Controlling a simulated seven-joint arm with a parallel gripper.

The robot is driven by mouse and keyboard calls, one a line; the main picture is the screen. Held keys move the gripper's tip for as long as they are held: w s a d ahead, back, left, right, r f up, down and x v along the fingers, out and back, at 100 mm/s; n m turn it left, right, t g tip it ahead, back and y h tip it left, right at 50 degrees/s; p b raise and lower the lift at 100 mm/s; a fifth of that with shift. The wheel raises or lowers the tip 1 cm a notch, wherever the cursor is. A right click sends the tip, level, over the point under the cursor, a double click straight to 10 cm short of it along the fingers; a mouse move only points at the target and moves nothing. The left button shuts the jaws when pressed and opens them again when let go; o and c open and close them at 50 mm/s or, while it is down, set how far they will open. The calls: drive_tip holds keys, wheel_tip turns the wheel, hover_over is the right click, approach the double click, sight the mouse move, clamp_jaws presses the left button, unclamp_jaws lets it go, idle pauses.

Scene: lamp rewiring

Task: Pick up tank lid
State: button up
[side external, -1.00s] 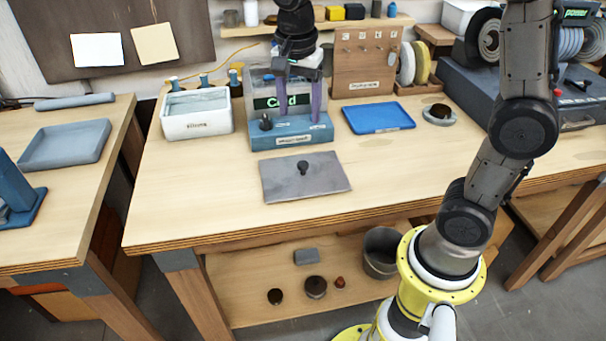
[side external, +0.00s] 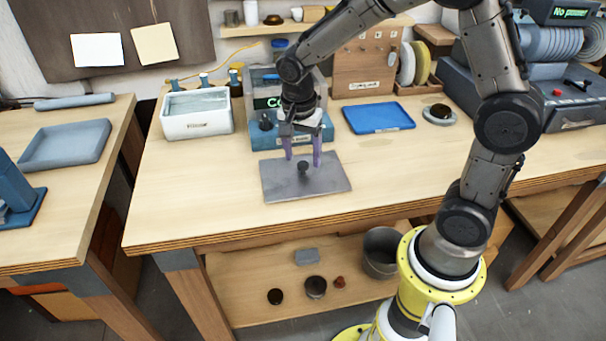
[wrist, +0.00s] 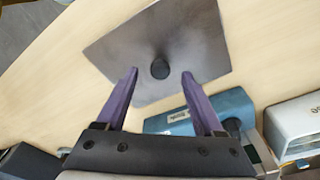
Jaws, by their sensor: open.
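The tank lid (side external: 285,184) is a flat grey plate with a dark round knob (side external: 303,168) in its middle. It lies flat on the wooden table. In the wrist view the lid (wrist: 195,40) fills the upper middle, and its knob (wrist: 160,69) shows between and just beyond the fingertips. My gripper (side external: 303,160) is above the lid with its two purple fingers pointing down, one on each side of the knob. The gripper (wrist: 160,75) is open and empty. I cannot tell exactly how high the tips are above the plate.
A white water-filled tank (side external: 197,123) stands at the back left. A blue device (side external: 262,137) sits right behind the lid, partly hidden by my arm. A blue tray (side external: 379,118) and a round grey part (side external: 439,114) are to the right. The table front and right are clear.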

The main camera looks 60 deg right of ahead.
wheel_tip(320, 180, down, 2)
drive_tip(key=shift+d, duration=0.1)
clamp_jaws()
idle(0.4)
drive_tip(key=shift+r, duration=0.1)
